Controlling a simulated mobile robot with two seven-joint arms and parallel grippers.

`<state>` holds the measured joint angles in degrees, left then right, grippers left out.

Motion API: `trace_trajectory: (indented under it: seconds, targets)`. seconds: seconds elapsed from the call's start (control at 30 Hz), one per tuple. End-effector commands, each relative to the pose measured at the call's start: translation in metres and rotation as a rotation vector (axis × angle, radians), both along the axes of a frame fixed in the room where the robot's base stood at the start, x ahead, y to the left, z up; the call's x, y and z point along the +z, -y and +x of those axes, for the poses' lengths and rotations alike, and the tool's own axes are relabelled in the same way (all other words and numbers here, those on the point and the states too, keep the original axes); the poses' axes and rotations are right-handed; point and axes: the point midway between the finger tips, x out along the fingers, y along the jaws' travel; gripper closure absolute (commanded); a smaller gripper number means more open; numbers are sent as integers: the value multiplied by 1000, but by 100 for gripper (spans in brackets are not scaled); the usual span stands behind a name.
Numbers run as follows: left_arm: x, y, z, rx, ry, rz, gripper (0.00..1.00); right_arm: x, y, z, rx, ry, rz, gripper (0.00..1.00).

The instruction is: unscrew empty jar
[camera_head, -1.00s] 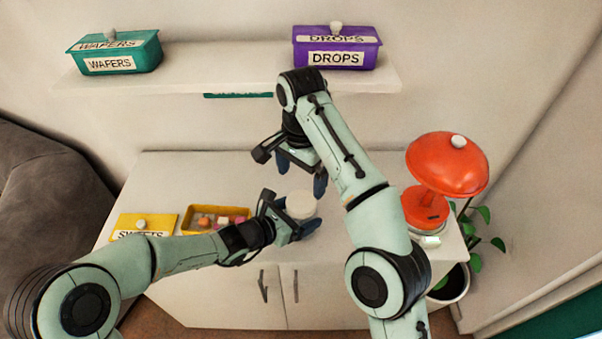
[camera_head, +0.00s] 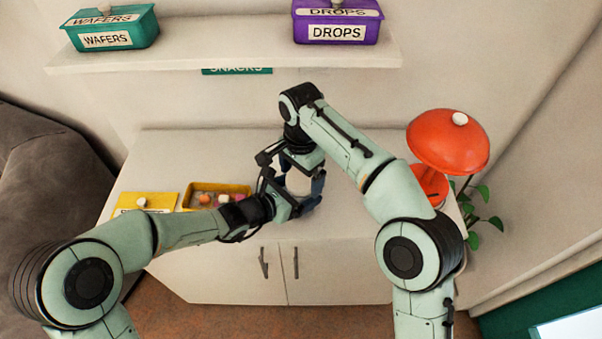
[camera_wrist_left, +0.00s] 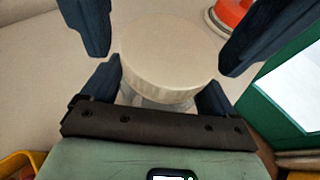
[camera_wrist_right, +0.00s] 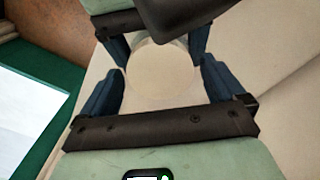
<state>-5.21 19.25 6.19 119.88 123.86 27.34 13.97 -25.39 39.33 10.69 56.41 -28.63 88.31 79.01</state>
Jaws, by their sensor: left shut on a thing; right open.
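The jar has a broad, pale cream round lid, seen in the left wrist view (camera_wrist_left: 165,60) and from above in the right wrist view (camera_wrist_right: 160,76). Its clear body (camera_wrist_left: 150,101) shows only as a strip below the lid; the contents cannot be made out. My left gripper (camera_head: 293,207) is shut on the jar, its fingers on either side below the lid, holding it above the cabinet's front part. My right gripper (camera_head: 301,178) is open at the jar from above, its fingers spread on both sides of the lid. In the head view the grippers hide much of the jar.
An open yellow box (camera_head: 216,186) of sweets and its yellow lid (camera_head: 163,196) sit left on the white cabinet top (camera_head: 170,150). A red dome-topped object (camera_head: 447,142) stands right, near a plant (camera_head: 487,223). A teal WAFERS box (camera_head: 112,30) and purple DROPS box (camera_head: 337,22) stand on the shelf (camera_head: 225,52).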

Motion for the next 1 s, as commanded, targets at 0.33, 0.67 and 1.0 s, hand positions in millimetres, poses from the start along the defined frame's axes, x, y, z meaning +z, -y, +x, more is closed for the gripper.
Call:
trace_trajectory:
  seconds: [0.33, 0.67, 1.0]
  targets:
    - [0, 0, 0, 0, 0, 0, 97, 0, 0, 0, 0, 0, 0, 46]
    - [0, 0, 0, 0, 1, -1, 97, 0, 0, 0, 68, 0, 0, 63]
    - [0, 0, 0, 0, 1, -1, 97, 0, 0, 0, 701, -1, 0, 63]
